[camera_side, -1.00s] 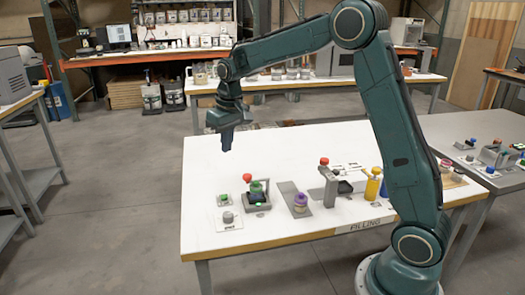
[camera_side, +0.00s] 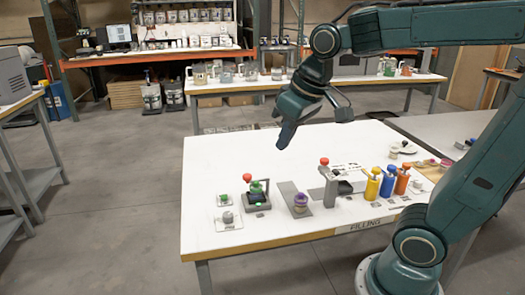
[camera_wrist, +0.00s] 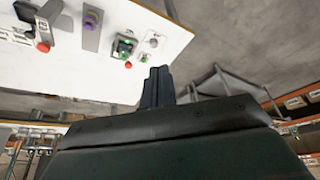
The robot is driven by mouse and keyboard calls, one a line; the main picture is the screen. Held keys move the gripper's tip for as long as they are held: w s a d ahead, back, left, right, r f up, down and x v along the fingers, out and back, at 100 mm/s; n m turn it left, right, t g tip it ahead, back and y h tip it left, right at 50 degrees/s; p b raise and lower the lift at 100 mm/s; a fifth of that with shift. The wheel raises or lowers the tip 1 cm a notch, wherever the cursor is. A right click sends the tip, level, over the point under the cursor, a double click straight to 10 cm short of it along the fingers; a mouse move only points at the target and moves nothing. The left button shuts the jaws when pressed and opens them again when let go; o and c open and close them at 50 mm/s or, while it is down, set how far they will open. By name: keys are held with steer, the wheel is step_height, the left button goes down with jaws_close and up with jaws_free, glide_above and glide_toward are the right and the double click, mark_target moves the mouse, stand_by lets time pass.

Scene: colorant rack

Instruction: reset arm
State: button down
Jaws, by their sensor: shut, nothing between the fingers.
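My gripper (camera_side: 282,140) hangs in the air above the back part of the white table (camera_side: 215,165), its fingers pointing down and slightly left. The fingers are together with nothing held. In the wrist view the closed fingers (camera_wrist: 157,85) show at the middle, apart from everything on the table.
Yellow (camera_side: 372,184), blue (camera_side: 388,181) and orange (camera_side: 402,179) bottles stand in a row right of the press. A back bench (camera_side: 230,86) holds several containers. The table's back left is clear.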

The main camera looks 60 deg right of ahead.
steer(key=s+a+f+t, duration=0.1)
steer(key=s+f, duration=0.1)
steer(key=s, duration=0.8)
steer(key=shift+s+a+f+n, duration=0.15)
steer(key=shift+a+f+n, duration=0.15)
steer(key=shift+a+f, duration=0.1)
stand_by(1.7)
